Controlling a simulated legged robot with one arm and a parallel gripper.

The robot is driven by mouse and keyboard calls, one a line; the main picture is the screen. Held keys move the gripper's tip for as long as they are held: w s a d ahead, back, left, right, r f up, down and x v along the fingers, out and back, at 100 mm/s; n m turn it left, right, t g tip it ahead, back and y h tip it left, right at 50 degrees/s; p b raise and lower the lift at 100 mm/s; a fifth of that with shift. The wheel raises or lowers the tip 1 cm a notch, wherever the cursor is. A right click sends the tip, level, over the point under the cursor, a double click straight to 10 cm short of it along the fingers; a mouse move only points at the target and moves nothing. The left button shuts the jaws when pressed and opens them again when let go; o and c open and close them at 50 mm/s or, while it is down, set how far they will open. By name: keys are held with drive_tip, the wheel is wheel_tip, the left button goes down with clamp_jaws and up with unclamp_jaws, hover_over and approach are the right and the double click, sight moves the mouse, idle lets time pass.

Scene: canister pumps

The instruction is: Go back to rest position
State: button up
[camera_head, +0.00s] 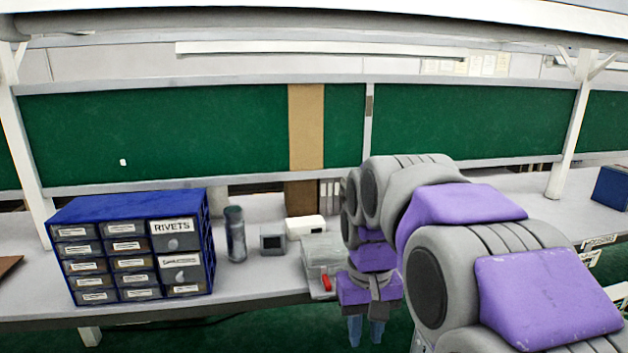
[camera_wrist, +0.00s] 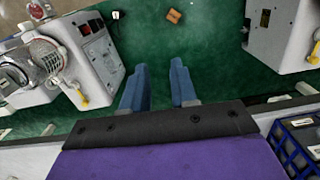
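My gripper (camera_head: 366,331) hangs in front of the bench edge in the head view, with its blue fingers pointing down. In the wrist view my gripper (camera_wrist: 160,82) shows two blue fingers apart, with nothing between them and green floor beyond. My grey and purple arm is folded at the right of the head view and hides part of the bench.
A blue drawer cabinet (camera_head: 130,250), a dark cylinder (camera_head: 236,236) and small grey devices (camera_head: 273,240) stand on the bench (camera_head: 245,285). Grey machines with yellow handles stand left (camera_wrist: 85,50) and right (camera_wrist: 275,35) in the wrist view. Floor (camera_wrist: 215,40) between them is mostly clear.

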drive_tip(key=s+d+f+m+b, duration=0.1)
drive_tip(key=s+f+b, duration=0.3)
drive_tip(key=s+f, duration=0.6)
drive_tip(key=s+d+f+g+b, duration=0.1)
drive_tip(key=s+d+f+b, duration=0.2)
drive_tip(key=s+f, duration=0.7)
drive_tip(key=s+d, duration=0.1)
drive_tip(key=s, duration=0.5)
drive_tip(key=shift+s+d+f+m+b, duration=0.15)
drive_tip(key=shift+d+f+m+b, duration=0.05)
drive_tip(key=shift+m+b, duration=0.2)
